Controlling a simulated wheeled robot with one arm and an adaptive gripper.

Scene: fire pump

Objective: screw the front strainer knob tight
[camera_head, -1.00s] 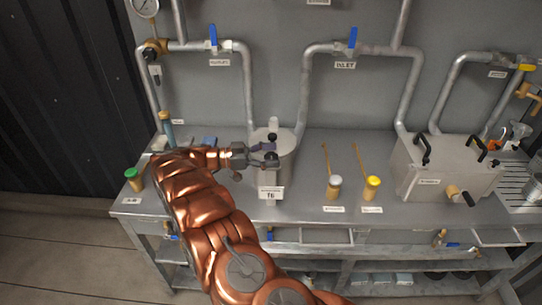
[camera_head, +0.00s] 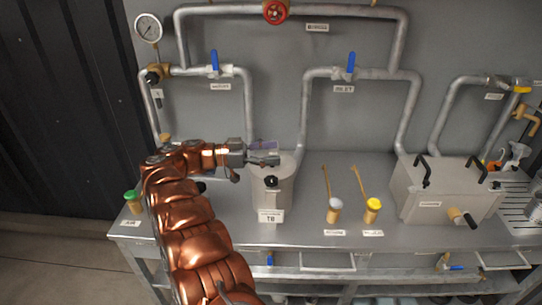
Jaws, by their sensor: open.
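The strainer is a grey cylindrical vessel (camera_head: 271,200) on the bench with a white label on its front. The front strainer knob (camera_head: 271,181) is a small black knob at the front of its top rim, in clear view. My gripper (camera_head: 266,153) comes in from the left, open, over or behind the back part of the strainer top. It looks apart from the front knob, with nothing visible between its fingers. The rear knob seen before is hidden by the gripper.
Pipes with blue-handled valves (camera_head: 350,66) rise behind the strainer. Bench between strainer and bottles is clear.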

